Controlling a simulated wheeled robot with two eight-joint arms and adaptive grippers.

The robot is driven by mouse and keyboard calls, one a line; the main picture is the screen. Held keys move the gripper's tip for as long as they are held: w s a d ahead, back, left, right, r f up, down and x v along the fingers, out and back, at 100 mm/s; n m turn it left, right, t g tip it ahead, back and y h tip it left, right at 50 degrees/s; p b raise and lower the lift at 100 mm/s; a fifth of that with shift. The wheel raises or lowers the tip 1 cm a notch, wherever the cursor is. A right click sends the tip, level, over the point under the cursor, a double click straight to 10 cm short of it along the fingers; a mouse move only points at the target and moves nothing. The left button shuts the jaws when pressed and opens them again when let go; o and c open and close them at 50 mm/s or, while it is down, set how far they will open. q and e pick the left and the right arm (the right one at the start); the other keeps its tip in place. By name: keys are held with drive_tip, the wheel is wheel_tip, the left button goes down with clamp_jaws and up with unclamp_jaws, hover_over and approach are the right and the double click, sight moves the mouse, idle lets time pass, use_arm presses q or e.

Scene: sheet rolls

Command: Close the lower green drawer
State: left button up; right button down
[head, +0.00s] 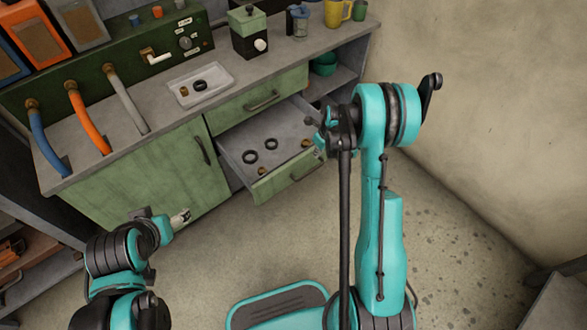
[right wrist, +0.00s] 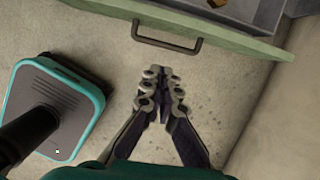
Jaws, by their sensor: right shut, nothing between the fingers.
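The lower green drawer (head: 284,176) stands pulled out of the green cabinet, with dark rings and small brass pieces lying in it. Its front and dark handle (right wrist: 167,43) cross the top of the right wrist view. My right gripper (right wrist: 161,75) is shut and empty, a little short of the handle and seemingly apart from it. In the head view my right gripper (head: 325,135) is partly hidden by its own wrist, near the drawer's right end. My left gripper (head: 181,217) is low at the left, in front of the cabinet door; its fingers are too small to tell.
The upper green drawer (head: 262,100) above it is shut. The worktop (head: 150,155) holds a white tray (head: 201,84), a green-and-black box (head: 248,35), cups and hoses. A wall (head: 480,90) stands at the right.

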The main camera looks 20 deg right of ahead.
sight(306, 157)
drive_tip(key=b+x, duration=0.1)
drive_tip(key=x, duration=0.3)
drive_tip(key=w+b+x, duration=0.1)
drive_tip(key=b+x, duration=0.1)
drive_tip(key=x, duration=0.2)
drive_tip(key=w+a+b+x, duration=0.1)
drive_tip(key=b+x, duration=0.1)
drive_tip(key=x, duration=0.1)
drive_tip(key=shift+w+f, duration=0.1)
drive_tip(key=shift+w, duration=0.05)
use_arm(q)
drive_tip(key=shift+f, duration=2.8)
use_arm(e)
drive_tip(key=shift+w+a, duration=0.15)
drive_tip(key=shift+w, duration=0.45)
use_arm(q)
drive_tip(key=shift+a, duration=0.15)
use_arm(e)
drive_tip(key=shift+w, duration=0.1)
